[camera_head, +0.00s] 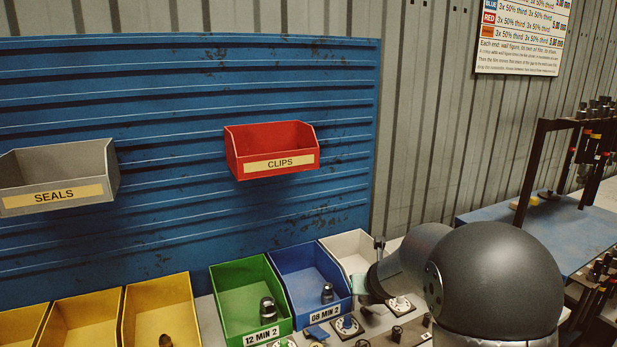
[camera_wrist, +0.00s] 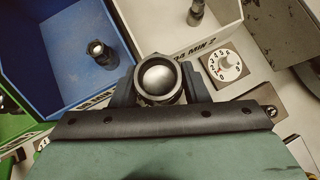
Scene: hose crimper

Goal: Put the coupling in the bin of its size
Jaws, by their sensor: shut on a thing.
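The coupling (camera_wrist: 158,76), a dark ring with a pale, shiny round middle, is seen end-on in the wrist view. My gripper (camera_wrist: 158,90) is shut on it, with one dark finger on each side. The held coupling lies near the front corners of the blue bin (camera_wrist: 40,38) and the white bin (camera_wrist: 222,28). The blue bin, labelled "08 MIN 2" in the head view (camera_head: 290,262), has a coupling standing in it (camera_wrist: 100,50). The white bin, whose label seems to read "04 MIN 2", also holds a small dark coupling (camera_wrist: 196,12). My arm largely hides the gripper in the head view.
The green bin (camera_head: 228,290), labelled "12 MIN 2", and yellow bins (camera_head: 150,300) stand left. Dials (camera_wrist: 230,66) line the bench before the bins. The red CLIPS bin (camera_head: 250,165) and grey SEALS bin (camera_head: 60,165) hang on the blue panel above. A dark rack (camera_head: 535,165) stands right.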

